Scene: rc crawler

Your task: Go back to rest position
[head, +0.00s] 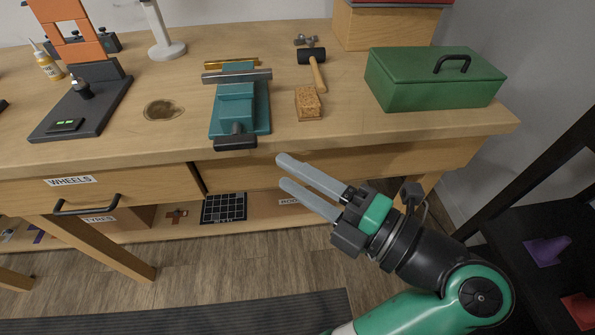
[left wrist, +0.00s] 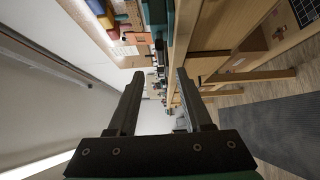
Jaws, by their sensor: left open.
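My left gripper (head: 284,171) is in front of the workbench in the head view, its fingers pointing up and left toward the drawer front. The fingers are apart with nothing between them. In the left wrist view the gripper (left wrist: 160,76) also shows open and empty, with the bench along its right side. My right gripper is in neither view.
The wooden workbench (head: 380,132) carries a teal vise (head: 237,108), a hammer (head: 313,62), a brown block (head: 308,103) and a green toolbox (head: 432,82). A black shelf (head: 520,225) stands at right. Open floor (head: 240,265) lies in front of the bench.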

